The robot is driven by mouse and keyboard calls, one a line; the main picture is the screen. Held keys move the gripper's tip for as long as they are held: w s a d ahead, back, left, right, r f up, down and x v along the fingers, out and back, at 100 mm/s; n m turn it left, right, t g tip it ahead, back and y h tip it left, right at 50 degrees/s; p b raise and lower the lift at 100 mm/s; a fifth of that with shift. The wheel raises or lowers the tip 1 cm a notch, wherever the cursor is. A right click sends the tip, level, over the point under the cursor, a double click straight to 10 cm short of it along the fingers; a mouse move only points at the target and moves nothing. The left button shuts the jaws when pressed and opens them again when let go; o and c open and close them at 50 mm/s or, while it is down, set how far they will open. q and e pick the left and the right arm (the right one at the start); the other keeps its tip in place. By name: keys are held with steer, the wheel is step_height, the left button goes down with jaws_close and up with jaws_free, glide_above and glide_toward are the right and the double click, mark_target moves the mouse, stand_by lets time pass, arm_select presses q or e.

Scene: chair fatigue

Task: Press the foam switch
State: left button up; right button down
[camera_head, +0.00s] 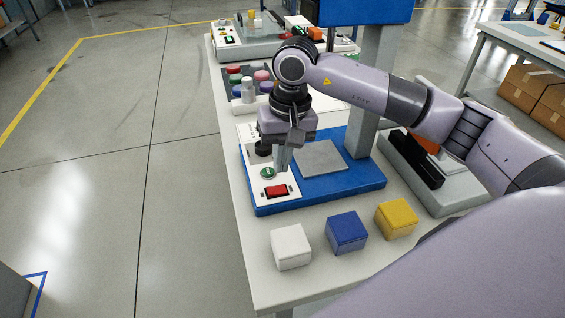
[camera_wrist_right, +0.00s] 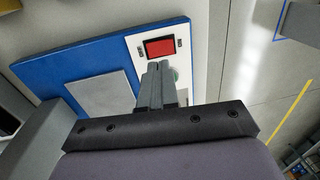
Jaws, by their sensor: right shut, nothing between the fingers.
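A blue machine base (camera_head: 330,187) stands on the table and carries a white control panel (camera_head: 254,180). The panel has a red rocker switch (camera_head: 276,191), a round green button (camera_head: 268,173) and a dark knob (camera_head: 263,149). I cannot tell which control is the foam switch. My right gripper (camera_head: 282,166) is shut and empty, pointing down over the panel beside the green button. In the right wrist view its closed fingertips (camera_wrist_right: 160,68) show just short of the red rocker switch (camera_wrist_right: 159,47) and partly cover the green button. I cannot tell whether they touch the panel. My left gripper is not in view.
White (camera_head: 290,247), blue (camera_head: 346,232) and yellow (camera_head: 396,219) blocks stand along the near part of the table. A grey plate (camera_head: 318,159) lies on the base beside a blue-topped column (camera_head: 369,85). Several coloured caps (camera_head: 234,70) sit farther back. Floor to the left is open.

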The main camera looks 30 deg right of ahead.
step_height(320, 180, up, 9)
steer(key=shift+s+d+b, duration=0.15)
steer(key=shift+d+b, duration=0.25)
steer(key=shift+d, duration=0.05)
stand_by(0.3)
